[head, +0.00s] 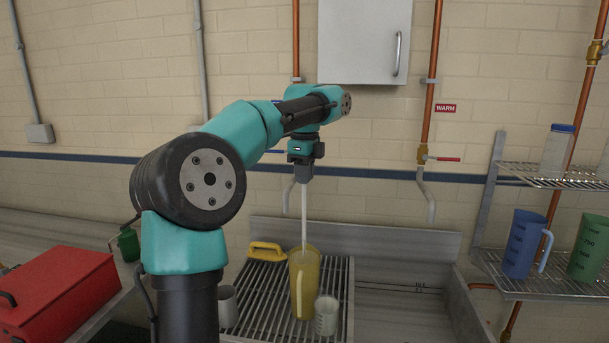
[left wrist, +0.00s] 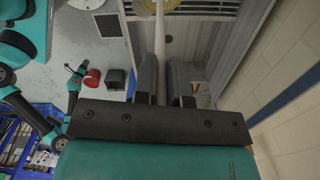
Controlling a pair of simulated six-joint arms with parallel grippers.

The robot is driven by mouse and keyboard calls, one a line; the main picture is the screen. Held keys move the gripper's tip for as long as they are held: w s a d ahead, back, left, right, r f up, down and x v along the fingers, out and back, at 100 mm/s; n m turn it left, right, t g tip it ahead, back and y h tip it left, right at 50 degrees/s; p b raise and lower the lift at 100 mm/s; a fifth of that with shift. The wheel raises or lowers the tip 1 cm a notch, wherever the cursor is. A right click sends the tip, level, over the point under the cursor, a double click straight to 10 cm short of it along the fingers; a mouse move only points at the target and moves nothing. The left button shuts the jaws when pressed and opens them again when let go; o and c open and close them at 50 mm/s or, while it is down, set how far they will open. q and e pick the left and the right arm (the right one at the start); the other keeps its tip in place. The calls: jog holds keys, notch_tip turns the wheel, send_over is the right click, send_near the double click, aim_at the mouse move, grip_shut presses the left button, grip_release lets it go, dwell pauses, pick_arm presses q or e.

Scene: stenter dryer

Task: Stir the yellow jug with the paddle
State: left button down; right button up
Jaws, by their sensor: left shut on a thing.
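The yellow jug (head: 304,288) stands upright on the slatted rack. The white paddle (head: 304,215) hangs upright from my left gripper (head: 302,174), and its lower end goes into the jug's mouth. My left gripper is above the jug, shut on the upper part of the paddle. In the left wrist view the paddle (left wrist: 160,48) runs away from between the fingers to the jug (left wrist: 165,5) at the top edge. My right gripper cannot be made out.
A clear cup (head: 326,316) stands close by the jug's right side, and a grey mug (head: 227,307) is to the left. A red box (head: 58,290) is far left. Blue (head: 523,245) and green jugs stand on the right wire shelf.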

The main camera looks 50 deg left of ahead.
pick_arm(q)
jog(key=shift+r, duration=2.45)
